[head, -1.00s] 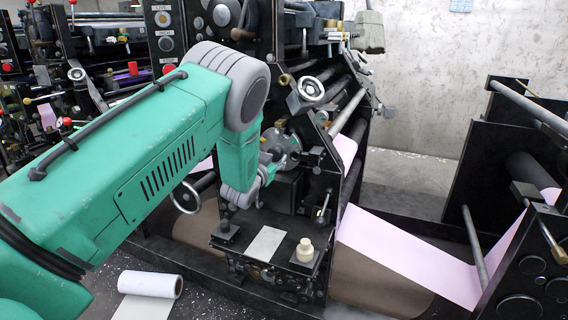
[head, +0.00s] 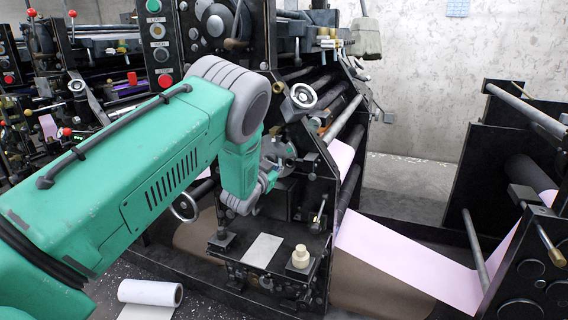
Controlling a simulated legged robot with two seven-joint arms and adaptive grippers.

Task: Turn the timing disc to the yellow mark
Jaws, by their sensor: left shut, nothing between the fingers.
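A grey metal disc (head: 279,151), which looks like the timing disc, sits on the side of the dark press, partly covered by my arm. I cannot make out a yellow mark on it. My left arm comes in from the left with its green wrist just left of and below the disc. My left gripper (head: 268,172) is small and mostly hidden by the wrist; it is shut and empty, close to the disc's lower left. I cannot tell whether it touches the disc. My right gripper is out of view.
A handwheel (head: 303,95) stands out above the disc. Below is a small black table (head: 232,256) with a pale plate (head: 262,250) and a cream knob (head: 300,257). A pink web (head: 410,258) runs right. A white roll (head: 150,292) lies on the floor.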

